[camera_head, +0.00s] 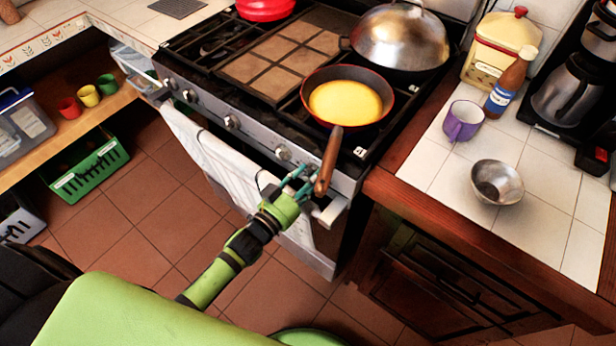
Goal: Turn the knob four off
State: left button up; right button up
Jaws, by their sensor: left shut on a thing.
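The stove's front panel (210,112) carries a row of knobs. One silver knob (283,153) shows just left of my left gripper. My left gripper (300,184) is at the right end of the panel, beside the pan's wooden handle, and is shut on a knob there. Its fingers and the handle mostly hide that knob, so its turn angle cannot be told. Other knobs show farther left, one mid-panel (232,122) and a pair at the left end (190,95). I cannot read any numbers on the knobs. My right gripper is not in view.
A red pan (318,81) with yellow food sits on the front right burner, its wooden handle (328,160) jutting over the panel. A domed lid (400,40) stands behind. A towel (225,165) hangs on the oven front. The right counter holds a purple mug (464,121) and metal bowl (497,182).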

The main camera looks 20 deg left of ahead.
pick_arm(q)
jog(key=m, duration=0.1)
jog(key=r+m, duration=0.1)
jog(key=m, duration=0.1)
jog(key=shift+w, duration=0.15)
jog(key=m, duration=0.3)
jog(key=shift+d, duration=0.1)
jog(key=shift+s+d+f+m+b, duration=0.2)
jog(key=shift+m+b, duration=0.8)
jog(key=shift+m, duration=2.25)
jog(key=shift+a+f+m+b, duration=0.2)
jog(key=shift+m+b, duration=0.85)
jog(key=shift+m, duration=2.25)
jog(key=shift+s+d+f+m+b, duration=0.25)
jog(key=shift+m+b, duration=0.75)
jog(key=shift+m, duration=2.25)
jog(key=shift+w+a+f, duration=0.1)
jog(key=shift+w+f, duration=0.05)
